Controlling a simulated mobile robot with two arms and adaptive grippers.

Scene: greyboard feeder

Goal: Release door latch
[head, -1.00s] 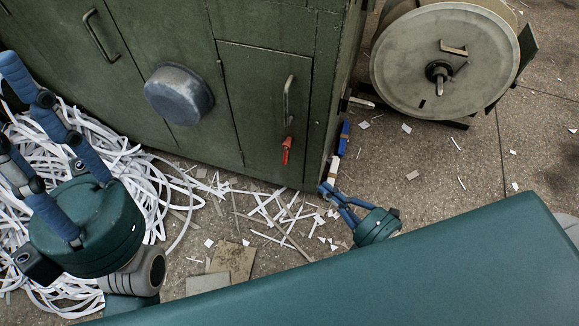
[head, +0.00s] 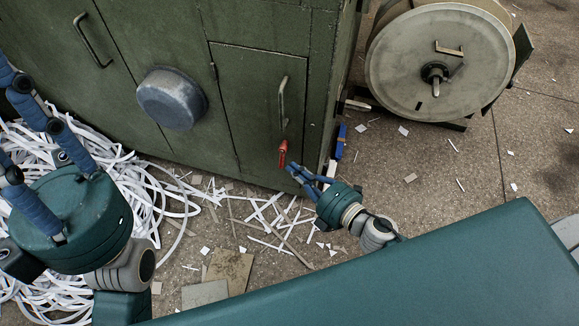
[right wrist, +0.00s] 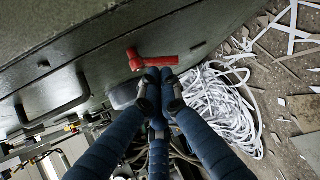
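The red door latch (head: 283,153) is a small handle low on the green cabinet door (head: 260,110), below its grey pull handle. It points down in the head view. My right gripper (head: 293,170) is just below the latch, fingertips near its lower end. In the right wrist view the latch (right wrist: 150,60) lies across, just beyond the close-set blue fingertips (right wrist: 159,76). I cannot tell whether they touch it or have closed. My left gripper (head: 30,110) stands at the left with its blue fingers spread, open and empty, away from the latch.
A round grey metal boss (head: 172,98) sticks out of the cabinet front. Tangled white strips (head: 125,190) cover the floor at left, with scraps in the middle. A large reel (head: 440,62) stands at the back right. My teal body fills the lower right.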

